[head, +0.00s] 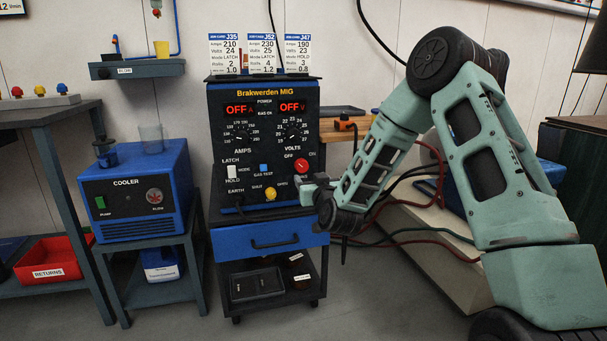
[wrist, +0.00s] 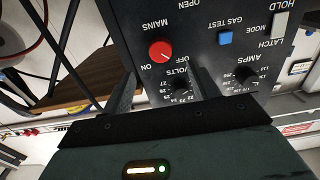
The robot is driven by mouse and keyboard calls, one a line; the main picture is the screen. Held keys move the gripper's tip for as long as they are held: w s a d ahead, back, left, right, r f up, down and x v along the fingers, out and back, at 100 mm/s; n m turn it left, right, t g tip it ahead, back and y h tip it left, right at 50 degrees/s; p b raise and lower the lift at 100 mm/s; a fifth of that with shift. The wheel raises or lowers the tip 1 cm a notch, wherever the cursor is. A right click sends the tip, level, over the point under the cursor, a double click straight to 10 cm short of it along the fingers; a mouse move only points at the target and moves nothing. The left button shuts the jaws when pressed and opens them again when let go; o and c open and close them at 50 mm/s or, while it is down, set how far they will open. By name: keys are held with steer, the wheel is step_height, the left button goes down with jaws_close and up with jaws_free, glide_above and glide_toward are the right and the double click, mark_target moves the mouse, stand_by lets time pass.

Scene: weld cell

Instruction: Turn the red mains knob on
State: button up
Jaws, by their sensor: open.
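The red mains knob (head: 301,166) is on the lower right of the black welder's front panel (head: 228,130), between its OFF and ON labels. In the wrist view, which is upside down, the knob (wrist: 162,51) has a pale mark on the side towards OFF. Both welder displays (head: 265,108) read OFF. My gripper (head: 308,185) is just below and in front of the knob in the head view. In the wrist view my gripper (wrist: 164,85) has its fingers apart and empty. The knob shows beyond the gap, apart from the fingers.
A yellow knob (head: 271,194), a blue gas test button (head: 263,168) and a white switch (head: 231,171) are on the same panel. The volts dial (head: 293,131) is just above the red knob. A blue cooler (head: 140,190) stands left. Cables hang at right.

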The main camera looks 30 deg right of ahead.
mark_target(303, 168)
steer(key=b+x, duration=0.1)
steer(key=x, duration=0.7)
steer(key=shift+w+b, duration=0.15)
steer(key=shift+b, duration=0.2)
steer(key=c, duration=1)
